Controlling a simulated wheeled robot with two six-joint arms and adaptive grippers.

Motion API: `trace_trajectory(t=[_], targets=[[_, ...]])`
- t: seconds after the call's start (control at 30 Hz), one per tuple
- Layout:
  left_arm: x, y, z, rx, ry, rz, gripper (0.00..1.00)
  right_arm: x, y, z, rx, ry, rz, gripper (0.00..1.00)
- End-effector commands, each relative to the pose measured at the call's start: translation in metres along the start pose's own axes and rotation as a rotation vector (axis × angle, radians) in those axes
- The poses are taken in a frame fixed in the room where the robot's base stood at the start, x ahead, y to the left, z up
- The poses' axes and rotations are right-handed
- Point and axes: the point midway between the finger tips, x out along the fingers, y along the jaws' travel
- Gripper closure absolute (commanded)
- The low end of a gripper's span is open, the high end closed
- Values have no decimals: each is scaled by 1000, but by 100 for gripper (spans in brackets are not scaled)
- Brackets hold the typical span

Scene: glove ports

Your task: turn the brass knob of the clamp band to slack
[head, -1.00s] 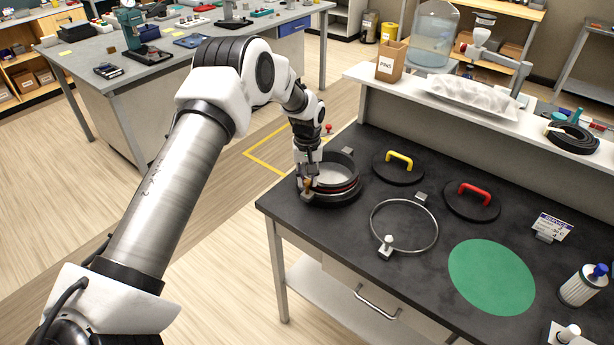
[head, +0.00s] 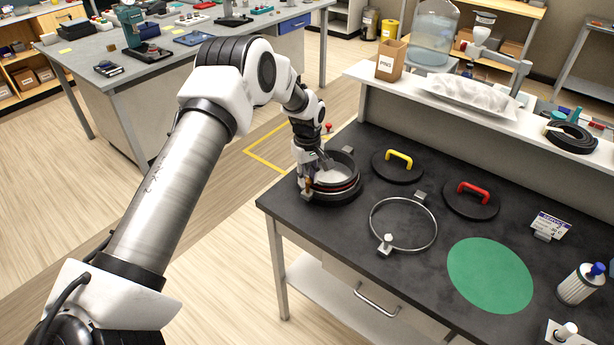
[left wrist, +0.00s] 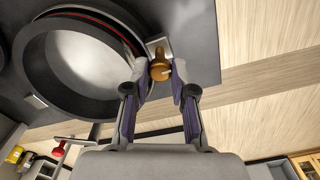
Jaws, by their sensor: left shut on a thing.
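The port (head: 334,190) is a round black collar with a pale inside and a red line around it, near the bench's left end. The brass knob (left wrist: 159,68) sits beside the collar on a small grey block, at the band's edge. My left gripper (head: 309,184) points down over the knob at the collar's left side. In the left wrist view its fingers (left wrist: 160,78) stand on both sides of the knob and are shut on it. In the head view the fingers largely hide the knob. My right gripper is not in view.
A loose silver ring (head: 436,232) with a pale knob lies right of the port. Black discs with a yellow handle (head: 399,160) and a red handle (head: 474,191) lie behind it. A green disc (head: 490,275) and a white bottle (head: 578,285) are further right.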

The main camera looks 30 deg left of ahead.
Motion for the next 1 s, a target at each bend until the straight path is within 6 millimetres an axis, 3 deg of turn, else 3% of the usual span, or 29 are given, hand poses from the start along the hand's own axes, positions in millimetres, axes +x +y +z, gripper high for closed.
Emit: trace_trajectory(t=[0.2, 0.23, 0.27, 0.3, 0.67, 0.77, 1.0], targets=[[1, 0, 1, 1, -1, -1, 100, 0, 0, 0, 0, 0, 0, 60], [1, 0, 1, 1, -1, -1, 65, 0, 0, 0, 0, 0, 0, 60], [1, 0, 0, 1, -1, -1, 54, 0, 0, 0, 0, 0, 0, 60], [1, 0, 0, 1, -1, -1, 50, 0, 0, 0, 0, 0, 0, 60], [-7, 1, 0, 2, 1, 1, 50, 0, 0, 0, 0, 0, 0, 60], [-24, 1, 0, 2, 2, 3, 50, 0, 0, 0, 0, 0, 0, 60], [-85, 2, 0, 2, 1, 3, 50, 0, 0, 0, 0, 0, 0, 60]])
